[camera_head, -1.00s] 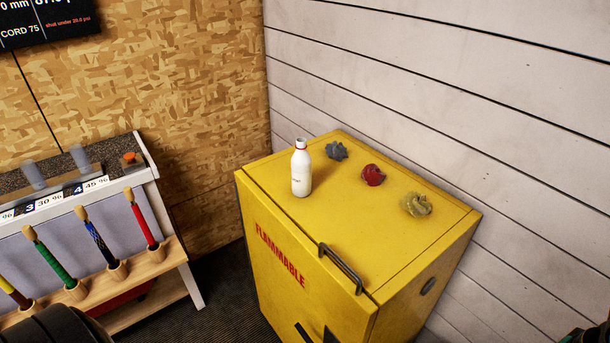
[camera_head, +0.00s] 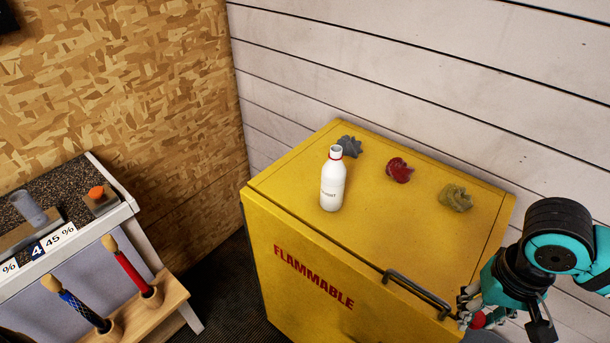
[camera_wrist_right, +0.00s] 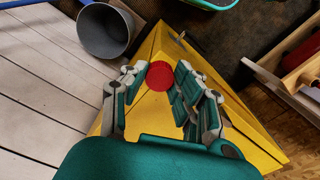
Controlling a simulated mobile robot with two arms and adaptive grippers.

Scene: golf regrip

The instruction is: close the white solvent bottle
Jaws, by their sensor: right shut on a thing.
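The white solvent bottle (camera_head: 333,182) stands upright on top of the yellow cabinet, near its left front part. Its mouth shows dark and uncapped, with a red ring at the neck. My right gripper (camera_head: 470,308) is at the cabinet's right front corner, beside the door handle and well to the right of the bottle. It is shut on a round red cap (camera_wrist_right: 161,76), which shows between the fingers in the right wrist view and as a small red patch in the head view (camera_head: 478,320). My left gripper is not in view.
The yellow cabinet (camera_head: 425,225) carries grey (camera_head: 349,147), red (camera_head: 400,170) and olive (camera_head: 456,198) crumpled rags behind and right of the bottle. A handle (camera_head: 418,291) juts from its front. A grey bin (camera_wrist_right: 105,30) stands nearby. A club rack (camera_head: 150,297) is at left.

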